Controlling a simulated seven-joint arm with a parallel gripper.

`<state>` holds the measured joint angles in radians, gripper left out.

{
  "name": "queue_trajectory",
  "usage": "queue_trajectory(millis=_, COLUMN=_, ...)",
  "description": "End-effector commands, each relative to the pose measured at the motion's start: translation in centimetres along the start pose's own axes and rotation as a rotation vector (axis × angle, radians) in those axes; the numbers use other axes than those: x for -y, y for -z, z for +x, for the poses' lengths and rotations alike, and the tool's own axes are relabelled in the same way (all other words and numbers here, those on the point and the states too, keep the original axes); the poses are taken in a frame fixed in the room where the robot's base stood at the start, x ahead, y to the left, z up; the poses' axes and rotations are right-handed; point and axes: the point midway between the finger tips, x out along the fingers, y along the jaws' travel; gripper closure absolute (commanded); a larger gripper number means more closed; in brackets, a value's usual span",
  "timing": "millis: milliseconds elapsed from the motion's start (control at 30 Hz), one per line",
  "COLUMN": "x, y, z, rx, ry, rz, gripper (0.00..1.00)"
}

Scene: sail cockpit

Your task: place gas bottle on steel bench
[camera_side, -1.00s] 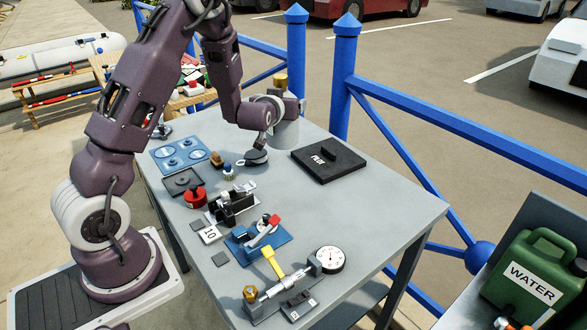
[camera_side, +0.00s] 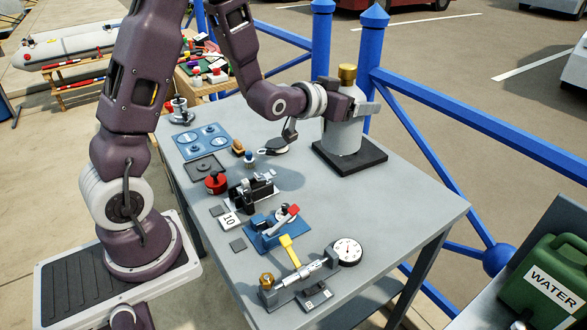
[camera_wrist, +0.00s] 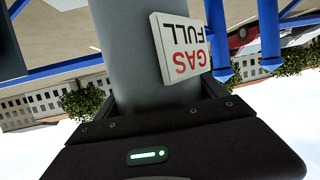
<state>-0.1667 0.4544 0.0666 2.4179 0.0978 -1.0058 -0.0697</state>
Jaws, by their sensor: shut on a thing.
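The gas bottle (camera_side: 343,138) is a grey cylinder with a brass top (camera_side: 347,74). It is upright over the black square pad (camera_side: 369,160) at the back of the steel bench (camera_side: 410,205). Its base looks to be on or just above the pad; I cannot tell which. My gripper (camera_side: 356,107) is shut on the bottle's upper body, coming from the left. In the wrist view the bottle (camera_wrist: 145,50) stands between my jaws, with a white "GAS FULL" label (camera_wrist: 182,48) on it.
Left of the pad are a round dark disc on a stand (camera_side: 276,147), a blue plate (camera_side: 203,141) and a red pot (camera_side: 215,183). A dial gauge (camera_side: 346,251) and a micrometer (camera_side: 298,278) lie nearer the front. Blue railings (camera_side: 450,135) run behind. The bench's right side is clear.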

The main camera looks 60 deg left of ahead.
Motion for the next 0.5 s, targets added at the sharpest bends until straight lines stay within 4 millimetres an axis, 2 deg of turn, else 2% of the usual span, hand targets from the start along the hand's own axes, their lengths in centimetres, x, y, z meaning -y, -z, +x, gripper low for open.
queue_trajectory(millis=100, x=4.1, y=-0.4, z=1.7, rx=-0.004, ry=0.130, rz=-0.044, gripper=0.92)
queue_trajectory(millis=300, x=12.4, y=-2.1, z=3.6, rx=-0.005, ry=0.395, rz=-0.123, gripper=0.92)
queue_trajectory(millis=400, x=15.7, y=-2.9, z=3.8, rx=-0.006, ry=0.502, rz=-0.151, gripper=0.92)
queue_trajectory(millis=500, x=17.8, y=-3.5, z=3.7, rx=-0.006, ry=0.571, rz=-0.166, gripper=0.92)
